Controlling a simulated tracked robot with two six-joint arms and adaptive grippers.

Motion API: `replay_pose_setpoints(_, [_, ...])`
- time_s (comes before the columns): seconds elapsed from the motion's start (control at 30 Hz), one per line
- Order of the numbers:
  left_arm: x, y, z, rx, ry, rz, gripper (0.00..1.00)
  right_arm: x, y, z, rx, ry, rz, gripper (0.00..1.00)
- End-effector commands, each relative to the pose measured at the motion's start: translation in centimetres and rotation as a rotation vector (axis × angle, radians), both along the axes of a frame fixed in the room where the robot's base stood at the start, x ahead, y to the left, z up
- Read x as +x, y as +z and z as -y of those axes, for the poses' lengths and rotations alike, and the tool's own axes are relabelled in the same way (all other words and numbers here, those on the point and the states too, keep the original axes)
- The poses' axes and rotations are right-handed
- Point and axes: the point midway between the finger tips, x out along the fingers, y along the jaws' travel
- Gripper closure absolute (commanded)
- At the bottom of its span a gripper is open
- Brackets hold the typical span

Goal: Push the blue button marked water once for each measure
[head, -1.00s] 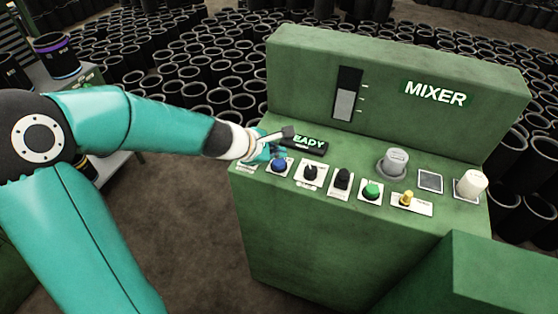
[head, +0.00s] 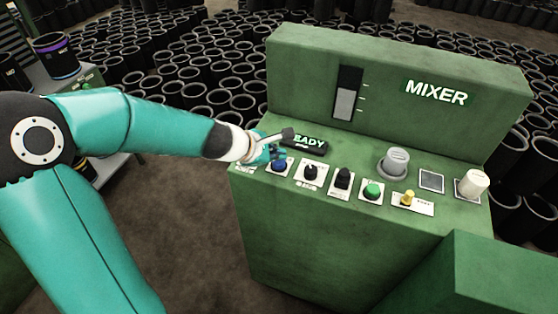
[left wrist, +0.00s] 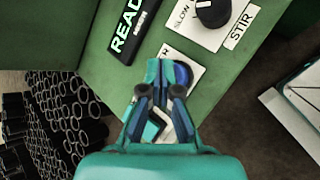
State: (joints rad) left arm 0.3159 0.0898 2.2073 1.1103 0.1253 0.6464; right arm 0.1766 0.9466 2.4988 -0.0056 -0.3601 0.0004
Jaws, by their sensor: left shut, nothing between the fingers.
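The blue button (head: 279,164) sits on a white plate at the left end of the green mixer's (head: 262,205) sloping panel. My left gripper (head: 272,156) is shut and empty, right at the button in the head view. In the left wrist view the shut fingertips (left wrist: 160,72) lie over the button's plate, and part of the blue button (left wrist: 182,74) shows just beside them. I cannot tell whether the tips touch the button. The plate's label is mostly hidden by the fingers. My right gripper is not in view.
A READY display (head: 306,142) stands just behind the button. To the right are a black knob (head: 310,172), a black switch (head: 343,178), a green button (head: 373,189) and a yellow toggle (head: 408,198). A level gauge (head: 346,95) is on the upright panel. Many black sleeves (head: 190,60) stand behind.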

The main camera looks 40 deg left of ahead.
Motion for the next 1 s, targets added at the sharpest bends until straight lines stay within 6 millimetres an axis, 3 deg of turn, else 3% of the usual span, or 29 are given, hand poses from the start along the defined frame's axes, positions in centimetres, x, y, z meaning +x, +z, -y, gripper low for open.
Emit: replay_pose_setpoints(1.0, [0.00, -0.85, 0.00, 0.000, 0.000, 0.000, 1.00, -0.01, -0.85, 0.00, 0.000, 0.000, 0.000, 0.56])
